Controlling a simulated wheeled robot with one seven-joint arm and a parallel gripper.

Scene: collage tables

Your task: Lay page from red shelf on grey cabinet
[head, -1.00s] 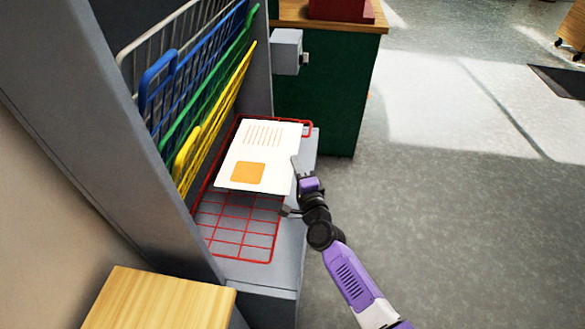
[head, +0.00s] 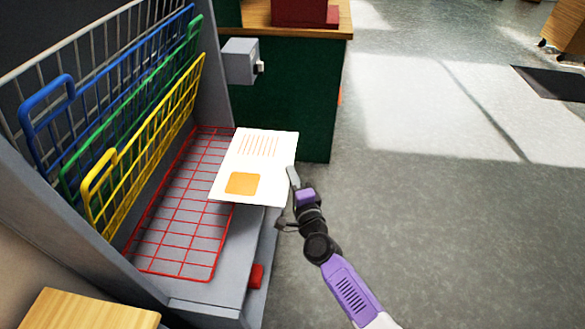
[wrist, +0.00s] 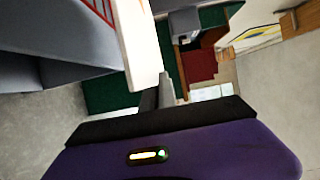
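The page (head: 262,150), white with orange lines and an orange square, is level and overlaps the right part of the red wire shelf (head: 183,205), reaching past its right side. My gripper (head: 291,195) is at the page's right edge, shut on it. The wrist view shows the page's white edge (wrist: 138,45) running down to the fingers (wrist: 158,92). The red shelf is folded down flat in a grey rack (head: 215,290). I cannot identify the grey cabinet for sure; a wooden top (head: 85,310) at the lower left has its body mostly out of view.
Blue (head: 95,100), green (head: 130,130) and yellow (head: 150,140) wire shelves stand folded up left of the red one. A grey box (head: 240,62) sticks out beyond the page. A green cabinet (head: 300,110) with a wooden top stands behind.

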